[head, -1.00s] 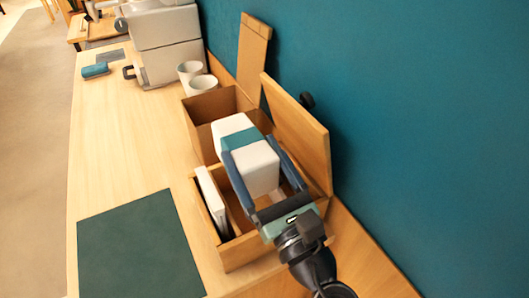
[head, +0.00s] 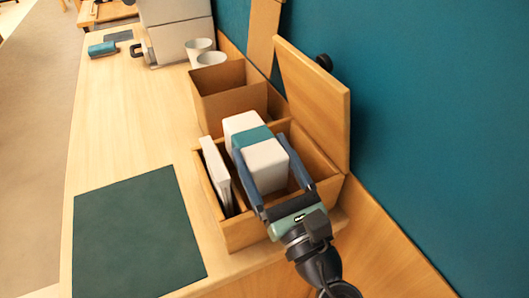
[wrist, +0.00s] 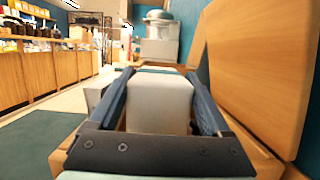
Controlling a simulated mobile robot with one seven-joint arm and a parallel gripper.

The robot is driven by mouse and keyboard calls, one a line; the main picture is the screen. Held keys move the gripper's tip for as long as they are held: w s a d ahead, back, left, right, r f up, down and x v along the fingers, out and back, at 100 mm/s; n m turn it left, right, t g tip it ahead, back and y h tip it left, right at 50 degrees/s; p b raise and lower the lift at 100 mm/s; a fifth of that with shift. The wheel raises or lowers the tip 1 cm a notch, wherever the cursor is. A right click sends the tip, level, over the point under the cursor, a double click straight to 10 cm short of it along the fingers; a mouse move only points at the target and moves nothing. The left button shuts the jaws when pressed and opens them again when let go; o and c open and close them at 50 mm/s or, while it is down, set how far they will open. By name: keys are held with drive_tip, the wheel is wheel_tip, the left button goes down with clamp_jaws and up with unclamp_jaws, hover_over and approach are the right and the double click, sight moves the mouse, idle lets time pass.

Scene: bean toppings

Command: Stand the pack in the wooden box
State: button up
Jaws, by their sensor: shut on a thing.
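The pack (head: 267,165) is a white block with a teal band. My gripper (head: 262,148) is shut on it, with one blue finger along each side. The wooden box (head: 245,236) has its lid (head: 313,105) swung open on the wall side. The pack is over the box's opening, with its lower part seemingly inside; whether it touches the floor is hidden. A thin white item (head: 216,172) stands upright at the box's left side. In the wrist view the pack (wrist: 160,100) sits between the fingers, with the lid at right.
An open cardboard box (head: 222,87) stands just behind the wooden box. A dark green mat (head: 138,235) lies on the counter to the left. A teal wall rises at right.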

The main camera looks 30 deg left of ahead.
drive_tip(key=shift+f+b, duration=0.3)
drive_tip(key=shift+f, duration=0.3)
drive_tip(key=o, duration=1.4)
wheel_tip(320, 180, up, 12)
drive_tip(key=p, duration=1)
drive_tip(key=shift+p, duration=0.3)
